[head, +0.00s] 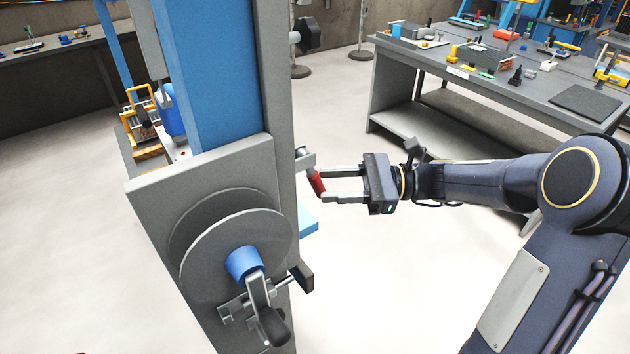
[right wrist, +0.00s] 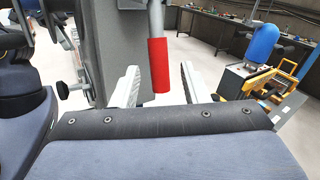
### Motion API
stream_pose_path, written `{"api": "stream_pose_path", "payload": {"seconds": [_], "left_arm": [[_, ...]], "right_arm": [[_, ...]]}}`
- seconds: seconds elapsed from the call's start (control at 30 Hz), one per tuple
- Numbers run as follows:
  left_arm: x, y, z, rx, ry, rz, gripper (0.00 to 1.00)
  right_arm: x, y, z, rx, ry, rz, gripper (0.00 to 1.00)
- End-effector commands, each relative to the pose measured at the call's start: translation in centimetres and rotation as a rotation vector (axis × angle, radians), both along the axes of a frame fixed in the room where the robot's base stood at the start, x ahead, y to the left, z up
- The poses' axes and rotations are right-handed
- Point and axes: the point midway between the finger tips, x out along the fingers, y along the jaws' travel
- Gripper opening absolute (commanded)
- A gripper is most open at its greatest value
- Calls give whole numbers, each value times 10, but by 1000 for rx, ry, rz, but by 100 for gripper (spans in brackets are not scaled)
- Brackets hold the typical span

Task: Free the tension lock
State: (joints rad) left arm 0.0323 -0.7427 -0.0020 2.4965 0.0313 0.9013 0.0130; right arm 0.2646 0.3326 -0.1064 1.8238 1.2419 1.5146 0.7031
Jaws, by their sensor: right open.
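The tube expander is a tall grey and blue machine (head: 224,80) left of centre in the head view. A small lever with a red grip (head: 317,183) sticks out from its right side on a grey pivot. In the right wrist view the red grip (right wrist: 159,65) hangs down on a grey rod. My right gripper (head: 323,184) is open, with its fingertips at the red grip. In the right wrist view the grip shows between the two fingers (right wrist: 160,85), with gaps on both sides. My left gripper is not in view.
A round grey disc with a blue hub (head: 241,262) and a crank handle is on the machine's front. A black knob (head: 304,276) juts out below the lever. A grey workbench with tools (head: 400,62) stands at the back right. Open floor lies between.

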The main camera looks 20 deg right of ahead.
Motion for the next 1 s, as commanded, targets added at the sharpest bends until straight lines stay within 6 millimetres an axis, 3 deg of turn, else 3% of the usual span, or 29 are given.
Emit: {"api": "stream_pose_path", "payload": {"seconds": [0.2,0.57,0.87,1.0], "left_arm": [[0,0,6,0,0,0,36],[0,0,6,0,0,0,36],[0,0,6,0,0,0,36],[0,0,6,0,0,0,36]], "right_arm": [[5,27,1,0,0,2,41],[7,33,0,-2,-1,1,41],[7,33,0,-2,-1,1,2],[7,33,0,-2,-1,1,0]]}}
